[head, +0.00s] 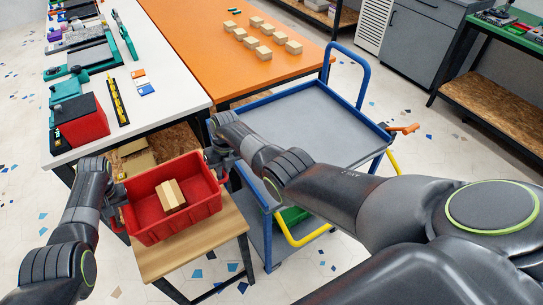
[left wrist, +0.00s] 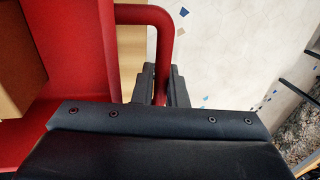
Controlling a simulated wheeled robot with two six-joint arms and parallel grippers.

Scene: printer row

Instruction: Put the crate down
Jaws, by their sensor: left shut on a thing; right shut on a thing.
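The red crate (head: 185,224) is over a small wooden-topped table (head: 205,247). I cannot tell whether its bottom touches the top. Light wooden blocks (head: 171,195) sit inside it. My left gripper (head: 117,208) is shut on the handle at the crate's left end. In the left wrist view the red handle (left wrist: 166,20) passes between the fingers (left wrist: 160,88), beside the crate wall (left wrist: 75,50). My right gripper (head: 218,168) is shut at the crate's right end, where its fingers are partly hidden by my arm.
A blue-framed trolley (head: 310,125) with an empty grey top stands to the right. Behind are a white table (head: 165,60) with a red box (head: 82,120) and tools, and an orange table (head: 200,25) with several wooden blocks (head: 264,53). Cardboard (head: 135,160) lies below the white table.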

